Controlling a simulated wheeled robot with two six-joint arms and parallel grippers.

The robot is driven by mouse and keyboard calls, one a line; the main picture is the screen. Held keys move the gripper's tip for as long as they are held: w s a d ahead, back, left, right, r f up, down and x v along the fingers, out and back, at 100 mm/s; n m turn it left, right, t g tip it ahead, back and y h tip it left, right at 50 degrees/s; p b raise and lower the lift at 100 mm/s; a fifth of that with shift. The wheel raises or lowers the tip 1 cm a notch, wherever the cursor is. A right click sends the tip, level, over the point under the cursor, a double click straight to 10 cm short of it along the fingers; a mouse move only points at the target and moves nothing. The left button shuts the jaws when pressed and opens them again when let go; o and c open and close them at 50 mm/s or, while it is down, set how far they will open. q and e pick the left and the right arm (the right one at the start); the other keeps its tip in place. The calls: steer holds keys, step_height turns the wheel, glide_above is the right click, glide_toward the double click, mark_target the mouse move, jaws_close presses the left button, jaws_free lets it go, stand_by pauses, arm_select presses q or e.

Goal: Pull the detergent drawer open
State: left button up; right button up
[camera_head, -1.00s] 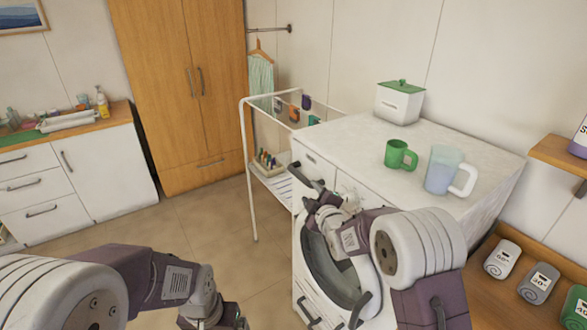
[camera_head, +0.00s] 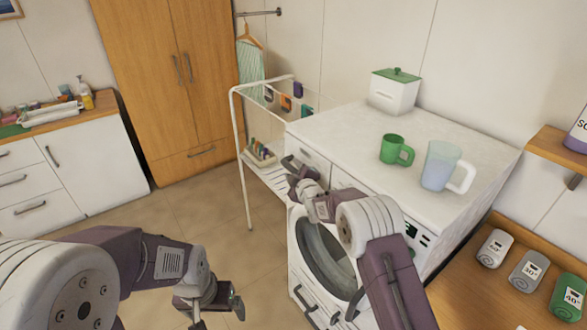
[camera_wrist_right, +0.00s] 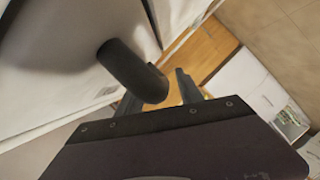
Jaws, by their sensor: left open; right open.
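The white washing machine (camera_head: 402,128) stands right of centre, with the detergent drawer (camera_head: 311,155) at the upper left of its front. The drawer front looks flush with the machine; part of it is hidden by my right arm. In the right wrist view a thick dark handle (camera_wrist_right: 135,72) stands out from the white front. My right gripper (camera_head: 294,174) is at the drawer handle; its fingers (camera_wrist_right: 157,95) are open, with the handle's end showing between them. Contact cannot be told. My left gripper (camera_head: 217,309) is open and empty, low over the floor.
A green mug (camera_head: 392,149), a pale blue pitcher (camera_head: 438,166) and a white box with a green lid (camera_head: 394,93) stand on the machine. A white rack (camera_head: 236,130) stands close to its left. The floor at left is free.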

steer(key=shift+w+f, duration=0.1)
steer(key=shift+w, duration=0.05)
steer(key=shift+a, duration=0.1)
jaws_close()
steer(key=shift+f, duration=0.15)
stand_by(1.1)
